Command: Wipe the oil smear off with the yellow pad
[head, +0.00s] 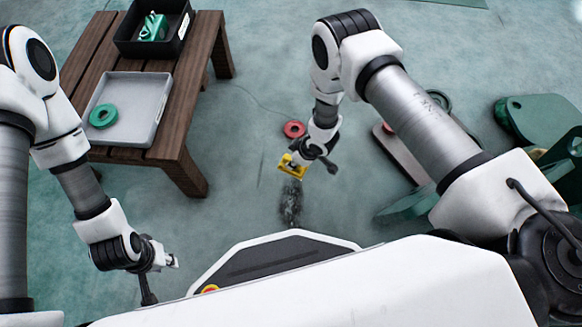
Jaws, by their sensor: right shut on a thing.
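The yellow pad (291,166) is in my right gripper (297,162), which is shut on it. The pad is low over the floor, at the far end of the oil smear (290,203); I cannot tell whether it touches the floor. The smear is a dark, patchy streak on the grey-green floor, running from the pad toward my base. My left gripper (165,268) is at the lower left, well away from the smear. Its fingers are small and partly hidden here, so their opening is unclear.
A brown wooden table (185,90) at the left bears a grey tray (155,105) with a green ring (104,116), and a black bin (128,44) with a green part. A red ring (294,129) lies on the floor just beyond the pad. Green parts (540,120) stand at the right.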

